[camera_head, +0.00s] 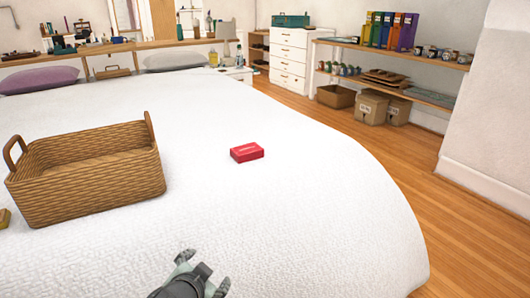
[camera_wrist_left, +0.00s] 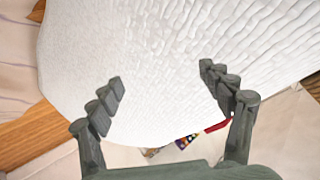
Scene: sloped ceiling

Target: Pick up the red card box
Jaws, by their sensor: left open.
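The red card box (camera_head: 246,152) lies flat on the white bed, right of the wicker basket. My left gripper (camera_head: 206,270) is at the bottom of the head view, nearer to me than the box and apart from it. Its fingers are spread and empty. In the left wrist view the open fingers (camera_wrist_left: 161,76) have only white bedding between their tips. A small red piece (camera_wrist_left: 218,125) shows behind the right finger there, and I cannot tell what it is. My right gripper is not in view.
A wicker basket (camera_head: 90,178) with raised handles stands on the bed at the left. A small yellowish object (camera_head: 4,218) is cut off at the left edge. The bedding around the box is clear. Shelves (camera_head: 395,50) and a white drawer unit (camera_head: 290,58) stand far behind.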

